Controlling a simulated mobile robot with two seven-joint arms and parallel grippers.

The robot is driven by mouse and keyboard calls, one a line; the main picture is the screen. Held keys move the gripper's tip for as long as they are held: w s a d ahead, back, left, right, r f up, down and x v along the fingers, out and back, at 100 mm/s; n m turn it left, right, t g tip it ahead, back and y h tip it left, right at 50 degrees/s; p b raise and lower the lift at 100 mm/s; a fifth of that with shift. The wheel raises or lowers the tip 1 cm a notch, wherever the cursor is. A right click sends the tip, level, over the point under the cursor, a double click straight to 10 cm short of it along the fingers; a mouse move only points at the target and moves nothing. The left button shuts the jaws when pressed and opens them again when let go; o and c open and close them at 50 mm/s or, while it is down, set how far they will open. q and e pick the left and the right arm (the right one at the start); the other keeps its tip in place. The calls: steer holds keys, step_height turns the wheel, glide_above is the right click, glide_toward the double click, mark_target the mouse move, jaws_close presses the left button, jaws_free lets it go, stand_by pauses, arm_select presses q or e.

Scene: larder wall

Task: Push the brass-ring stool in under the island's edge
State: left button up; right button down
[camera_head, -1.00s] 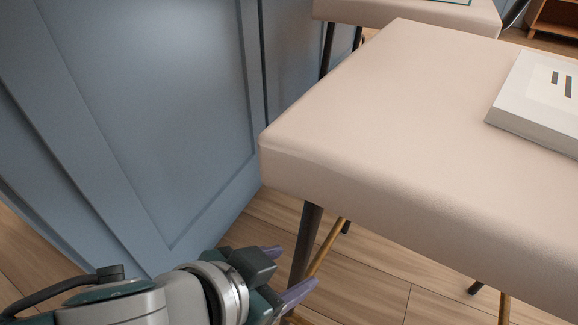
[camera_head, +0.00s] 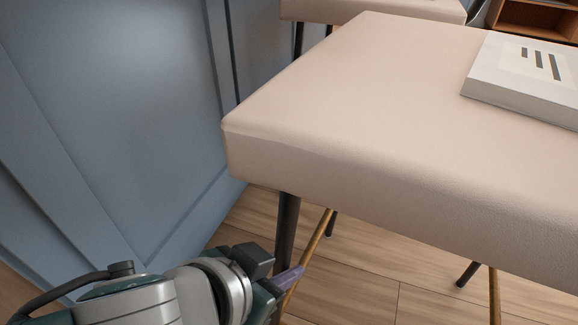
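The near stool (camera_head: 370,110) has a pale pink padded seat, dark legs and brass-coloured bars (camera_head: 318,236) low between them. It stands beside the blue panelled island (camera_head: 120,110), whose side fills the left of the view. The island's top edge is out of view. My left gripper (camera_head: 282,281) is low at the bottom, close to the stool's near dark leg (camera_head: 287,232). One purple fingertip shows beside the brass bar; the other is hidden, so I cannot tell its opening or whether it touches. My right gripper is not in view.
A white book or box (camera_head: 525,75) with dark bars lies on the near seat. A second pale seat (camera_head: 375,10) stands behind, along the island. A wooden shelf (camera_head: 535,20) is at the far right. Wooden floor (camera_head: 350,290) shows below the stool.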

arm_select(q)
jaws_close()
stand_by(0.9)
